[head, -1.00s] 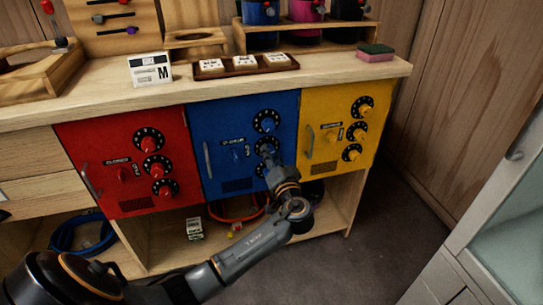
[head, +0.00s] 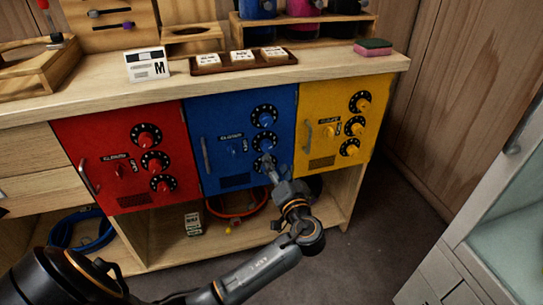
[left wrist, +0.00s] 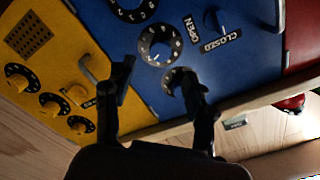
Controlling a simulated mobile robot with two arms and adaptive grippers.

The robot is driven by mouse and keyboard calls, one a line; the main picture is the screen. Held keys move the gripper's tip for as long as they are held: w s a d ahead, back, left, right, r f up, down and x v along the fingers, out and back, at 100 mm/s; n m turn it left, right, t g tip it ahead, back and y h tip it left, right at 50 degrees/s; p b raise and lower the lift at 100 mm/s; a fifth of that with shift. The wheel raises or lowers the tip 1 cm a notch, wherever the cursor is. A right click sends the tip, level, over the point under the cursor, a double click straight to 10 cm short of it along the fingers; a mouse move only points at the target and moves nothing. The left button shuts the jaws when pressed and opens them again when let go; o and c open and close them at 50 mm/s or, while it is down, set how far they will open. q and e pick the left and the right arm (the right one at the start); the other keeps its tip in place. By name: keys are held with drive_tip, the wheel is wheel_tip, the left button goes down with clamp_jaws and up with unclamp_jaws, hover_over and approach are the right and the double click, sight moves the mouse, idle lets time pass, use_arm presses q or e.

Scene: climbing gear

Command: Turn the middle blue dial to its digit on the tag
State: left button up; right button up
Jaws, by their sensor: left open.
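The blue cabinet door (head: 225,168) carries three round dials in a column, with black rings and blue knobs. The middle blue dial (head: 265,142) is uncovered in the head view; it also shows in the left wrist view (left wrist: 158,45), where the door appears upside down. Its digits are too small to read. My left gripper (head: 270,165) is in front of the bottom dial in the head view. In the left wrist view its fingers (left wrist: 157,72) are spread and empty, and the right one partly covers the top dial. A white card with an M (head: 148,66) stands on the worktop; no digit is legible.
Red (head: 125,170) and yellow (head: 335,135) doors with their own dials flank the blue one. A handle (head: 206,155) sticks out at the blue door's left edge. The worktop (head: 110,92) overhangs above. The open shelf below holds a red ring (head: 237,212).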

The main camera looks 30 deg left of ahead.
use_arm(q)
drive_tip(key=v, duration=0.5)
idle(0.4)
